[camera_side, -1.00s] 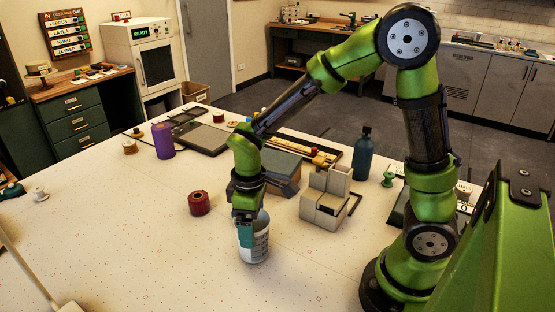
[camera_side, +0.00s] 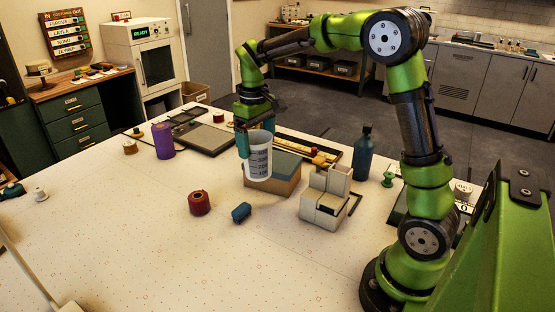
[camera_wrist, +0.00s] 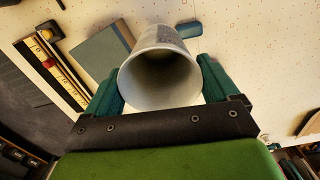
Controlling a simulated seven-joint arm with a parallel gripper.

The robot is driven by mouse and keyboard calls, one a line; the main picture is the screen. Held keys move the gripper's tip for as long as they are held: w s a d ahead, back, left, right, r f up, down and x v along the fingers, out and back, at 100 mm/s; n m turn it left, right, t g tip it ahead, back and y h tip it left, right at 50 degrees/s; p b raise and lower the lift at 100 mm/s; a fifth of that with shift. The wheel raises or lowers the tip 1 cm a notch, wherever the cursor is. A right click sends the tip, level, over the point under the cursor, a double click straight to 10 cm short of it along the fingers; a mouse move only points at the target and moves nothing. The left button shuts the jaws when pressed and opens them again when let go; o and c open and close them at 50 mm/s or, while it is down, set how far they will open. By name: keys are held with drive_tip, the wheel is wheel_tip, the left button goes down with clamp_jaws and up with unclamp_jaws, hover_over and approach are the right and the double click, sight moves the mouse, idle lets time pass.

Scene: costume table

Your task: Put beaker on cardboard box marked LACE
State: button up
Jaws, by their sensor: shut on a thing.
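My gripper (camera_side: 257,143) is shut on a pale translucent beaker (camera_side: 258,167) with dark graduation marks. The beaker is upright and raised above the table. In the wrist view the beaker (camera_wrist: 160,78) sits between the two teal fingers, its open mouth toward the camera. A cardboard box (camera_side: 283,187) with tan sides and a grey-teal top stands on the table behind the beaker, which partly hides it in the side view. The flat grey-teal top (camera_wrist: 103,55) also shows in the wrist view, beside the beaker. I cannot read a LACE marking.
A small blue block (camera_side: 241,212) and a red spool (camera_side: 200,203) lie in front of the box. A grey stepped block (camera_side: 326,197) stands to its right. A dark bottle (camera_side: 363,155) and purple spool (camera_side: 163,140) stand farther out. The front table is clear.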

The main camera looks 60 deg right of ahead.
drive_tip(key=w+d+r+m, duration=0.2)
drive_tip(key=d+r+m, duration=0.15)
drive_tip(key=d, duration=0.25)
drive_tip(key=w+d+r+m, duration=0.2)
drive_tip(key=d+r+m, duration=0.1)
drive_tip(key=d+m, duration=0.25)
wheel_tip(320, 180, down, 9)
drive_tip(key=n, duration=0.1)
drive_tip(key=shift+s+d+f, duration=0.15)
drive_tip(key=shift+d+f, duration=0.05)
drive_tip(key=shift+d, duration=0.15)
drive_tip(key=shift+f, duration=0.2)
drive_tip(key=o, duration=1.1)
drive_tip(key=shift+r, duration=0.1)
